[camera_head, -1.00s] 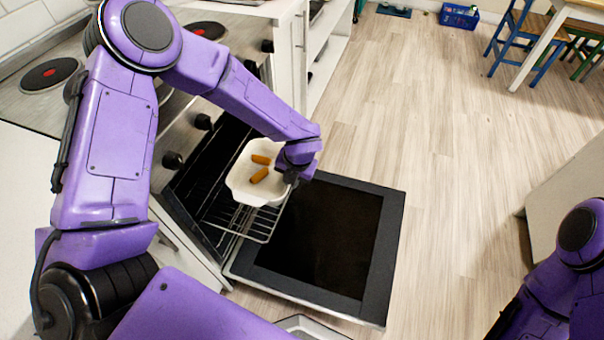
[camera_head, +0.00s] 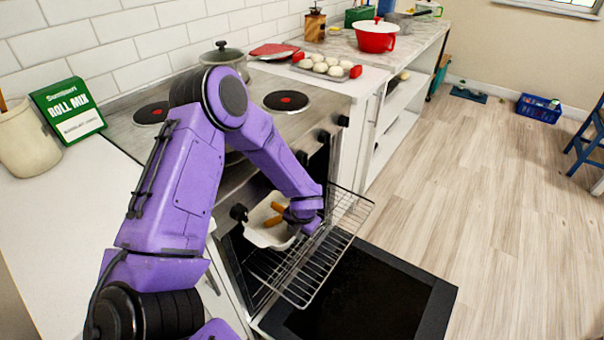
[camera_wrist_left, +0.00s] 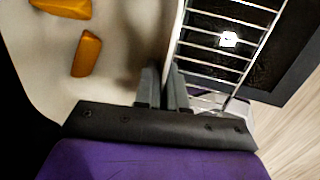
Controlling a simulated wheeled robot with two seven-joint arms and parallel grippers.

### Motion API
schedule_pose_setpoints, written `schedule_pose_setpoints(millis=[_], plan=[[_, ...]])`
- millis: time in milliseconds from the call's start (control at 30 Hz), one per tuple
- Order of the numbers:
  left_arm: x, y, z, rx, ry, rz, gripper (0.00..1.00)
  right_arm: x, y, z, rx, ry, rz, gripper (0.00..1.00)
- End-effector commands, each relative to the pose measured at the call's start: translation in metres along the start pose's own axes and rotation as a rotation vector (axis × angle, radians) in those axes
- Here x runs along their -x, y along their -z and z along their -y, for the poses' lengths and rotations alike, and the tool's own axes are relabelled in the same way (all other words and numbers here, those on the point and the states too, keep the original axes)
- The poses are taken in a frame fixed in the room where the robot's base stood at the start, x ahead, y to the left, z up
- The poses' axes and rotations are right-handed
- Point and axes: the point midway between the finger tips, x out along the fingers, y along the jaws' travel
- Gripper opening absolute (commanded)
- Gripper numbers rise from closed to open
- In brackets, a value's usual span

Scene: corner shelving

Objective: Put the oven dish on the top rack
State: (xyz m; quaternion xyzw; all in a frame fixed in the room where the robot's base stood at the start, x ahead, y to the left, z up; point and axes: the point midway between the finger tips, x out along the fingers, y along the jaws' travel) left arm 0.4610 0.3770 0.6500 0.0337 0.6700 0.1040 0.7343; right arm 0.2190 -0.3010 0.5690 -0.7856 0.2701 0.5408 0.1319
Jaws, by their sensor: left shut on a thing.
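The oven dish (camera_head: 262,234) is white and holds two orange-brown sticks. In the head view it is in the oven opening, at the inner part of a wire rack (camera_head: 318,268) that sticks out over the lowered door. Whether the dish rests on the rack or hangs above it, I cannot tell. My left gripper (camera_head: 298,215) is at the dish's right side. In the left wrist view its fingers (camera_wrist_left: 165,88) are shut on the dish's wall (camera_wrist_left: 158,40), with rack bars just to the right. My right gripper is out of view.
The oven door (camera_head: 365,295) lies open and low, below the rack. The stove top (camera_head: 240,122) with a lidded pot (camera_head: 224,58) is above the oven. A white shelf unit (camera_head: 395,120) stands beyond it.

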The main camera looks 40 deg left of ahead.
Motion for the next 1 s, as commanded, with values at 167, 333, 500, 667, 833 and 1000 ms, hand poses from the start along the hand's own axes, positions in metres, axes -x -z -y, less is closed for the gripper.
schedule_pose_setpoints(millis=[167,333,500,667,833,1000], plan=[[-0.013,0.0,0.002,0.0,-0.003,0.002,0.0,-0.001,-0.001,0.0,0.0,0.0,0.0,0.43],[-0.039,0.003,0.007,-0.004,-0.003,0.0,0.0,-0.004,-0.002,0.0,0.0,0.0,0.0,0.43],[-0.048,0.004,0.005,0.0,-0.002,0.003,0.0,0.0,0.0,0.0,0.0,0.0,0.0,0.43],[-0.048,0.003,0.005,0.0,-0.001,0.003,0.0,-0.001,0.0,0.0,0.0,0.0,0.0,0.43],[-0.049,0.005,0.006,0.0,0.0,0.001,0.36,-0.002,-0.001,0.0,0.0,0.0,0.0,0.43],[-0.049,0.005,0.006,0.0,0.0,0.001,0.36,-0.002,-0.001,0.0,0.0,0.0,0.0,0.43]])
